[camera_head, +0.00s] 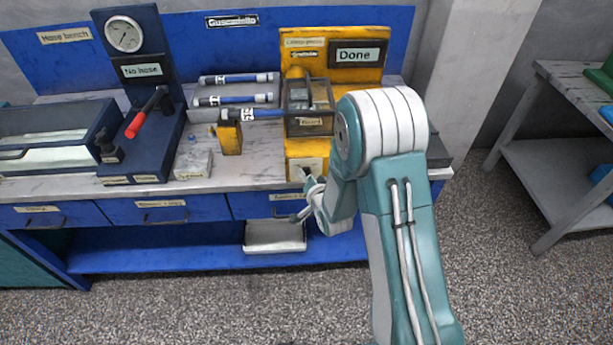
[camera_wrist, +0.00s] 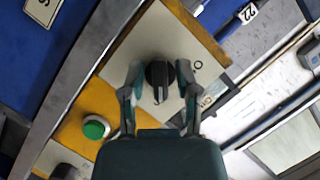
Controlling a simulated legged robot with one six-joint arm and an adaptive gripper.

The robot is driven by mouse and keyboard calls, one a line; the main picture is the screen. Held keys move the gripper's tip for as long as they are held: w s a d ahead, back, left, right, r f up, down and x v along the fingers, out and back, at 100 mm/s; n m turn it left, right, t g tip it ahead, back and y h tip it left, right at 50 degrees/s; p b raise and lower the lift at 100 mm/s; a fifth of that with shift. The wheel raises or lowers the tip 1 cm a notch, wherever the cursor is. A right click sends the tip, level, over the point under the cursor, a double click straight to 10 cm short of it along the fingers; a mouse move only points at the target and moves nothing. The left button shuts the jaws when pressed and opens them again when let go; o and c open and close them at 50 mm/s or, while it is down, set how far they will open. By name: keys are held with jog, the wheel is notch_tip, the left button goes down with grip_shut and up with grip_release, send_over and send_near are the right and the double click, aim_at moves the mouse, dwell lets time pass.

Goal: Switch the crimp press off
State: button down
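The yellow crimp press (camera_head: 292,72) stands at the right end of the bench, and its display (camera_head: 357,55) reads "Done". A black rotary knob (camera_wrist: 159,74) sits on a pale plate (camera_wrist: 165,38) on the press; its pale pointer mark faces down in the wrist view. An "O" mark is right of the knob. My gripper (camera_wrist: 159,72) is open, with one finger on each side of the knob and seemingly narrow gaps. Whether either finger touches it, I cannot tell. In the head view my gripper (camera_head: 314,190) is at the press's lower front, partly hidden by my arm.
A green button (camera_wrist: 95,127) is on the press, left of my gripper in the wrist view. A hose (camera_head: 255,113) runs into the press's clear guard (camera_head: 318,93). A "No hose" stand (camera_head: 143,72) with a red-handled lever is further left. A tray (camera_head: 275,237) sits below the bench.

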dwell(0.4)
jog(key=n+h, duration=0.1)
jog(key=n, duration=0.2)
jog(key=shift+g+h, duration=0.3)
jog(key=shift+h, duration=0.1)
jog(key=n+h, duration=0.2)
jog(key=n, duration=0.1)
jog(key=n+h, duration=0.2)
jog(key=n, duration=0.1)
jog(key=shift+a, duration=0.1)
jog(key=shift+r+n+h, duration=0.1)
jog(key=shift+n+h, duration=1)
jog(key=shift+n, duration=0.6)
jog(key=shift+t, duration=0.4)
jog(key=c, duration=0.7)
grip_release()
jog(key=shift+o, duration=0.2)
jog(key=shift+a, duration=0.15)
